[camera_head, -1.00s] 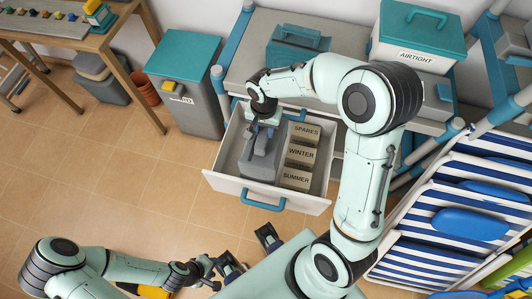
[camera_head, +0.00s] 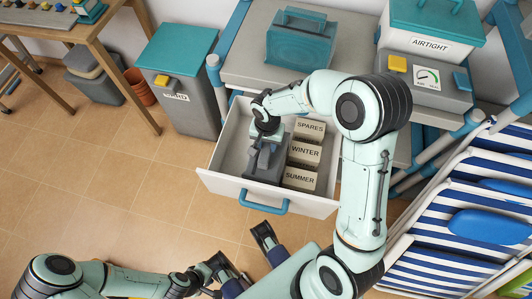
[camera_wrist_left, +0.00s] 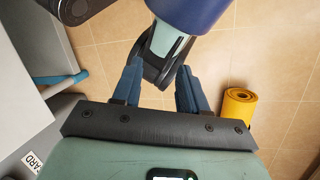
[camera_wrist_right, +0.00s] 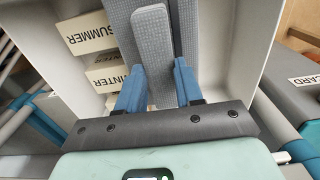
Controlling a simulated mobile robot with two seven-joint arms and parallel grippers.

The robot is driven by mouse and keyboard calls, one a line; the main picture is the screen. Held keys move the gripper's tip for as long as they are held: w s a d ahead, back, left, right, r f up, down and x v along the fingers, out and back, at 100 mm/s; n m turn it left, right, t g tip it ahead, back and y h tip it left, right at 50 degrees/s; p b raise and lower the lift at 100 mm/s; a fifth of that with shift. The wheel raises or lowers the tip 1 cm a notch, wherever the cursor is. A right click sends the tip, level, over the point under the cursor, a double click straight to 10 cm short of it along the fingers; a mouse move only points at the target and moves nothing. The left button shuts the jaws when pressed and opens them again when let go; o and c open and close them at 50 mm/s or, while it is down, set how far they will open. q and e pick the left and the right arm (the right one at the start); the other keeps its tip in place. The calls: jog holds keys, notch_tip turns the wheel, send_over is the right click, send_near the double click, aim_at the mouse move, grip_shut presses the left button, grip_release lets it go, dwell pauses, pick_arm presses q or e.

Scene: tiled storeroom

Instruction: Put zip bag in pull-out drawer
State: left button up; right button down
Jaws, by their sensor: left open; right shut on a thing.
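The pull-out drawer (camera_head: 225,186) is open, with a pale front and a teal handle (camera_head: 264,202). My right gripper (camera_head: 264,142) is inside its left part, pointing down. It is shut on a grey piece (camera_wrist_right: 152,45), seemingly the zip bag (camera_head: 263,165), which is low in the drawer beside the labelled boxes. The arm hides part of it, and I cannot tell whether it touches the drawer floor. In the right wrist view the blue fingers (camera_wrist_right: 156,84) flank this grey piece. My left gripper (camera_head: 222,277) is open and empty near my base; its spread fingers show in the left wrist view (camera_wrist_left: 158,70).
Boxes marked SPARES (camera_head: 310,128), WINTER (camera_head: 305,151) and SUMMER (camera_head: 300,178) fill the drawer's right side. A teal case (camera_head: 298,42) stands on the counter above. A lidded bin (camera_head: 186,95) is left; striped loungers (camera_head: 450,225) are right.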

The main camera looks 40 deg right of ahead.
notch_tip(320, 180, down, 5)
jog(key=b, duration=0.3)
pick_arm(q)
jog(key=shift+t+y, duration=0.3)
jog(key=shift+t, duration=0.4)
jog(key=w+f, duration=0.1)
jog(key=w+a+f, duration=0.1)
jog(key=w+f, duration=0.1)
jog(key=w, duration=0.1)
jog(key=shift+w+a+f, duration=0.1)
jog(key=shift+a+f, duration=0.3)
pick_arm(e)
jog(key=shift+r, duration=0.1)
jog(key=shift+f, duration=0.25)
jog(key=c, duration=0.7)
grip_release()
jog(key=shift+c, duration=0.2)
pick_arm(q)
jog(key=shift+w+a+f, duration=0.1)
jog(key=shift+w+f, duration=0.1)
pick_arm(e)
jog(key=shift+r, duration=0.1)
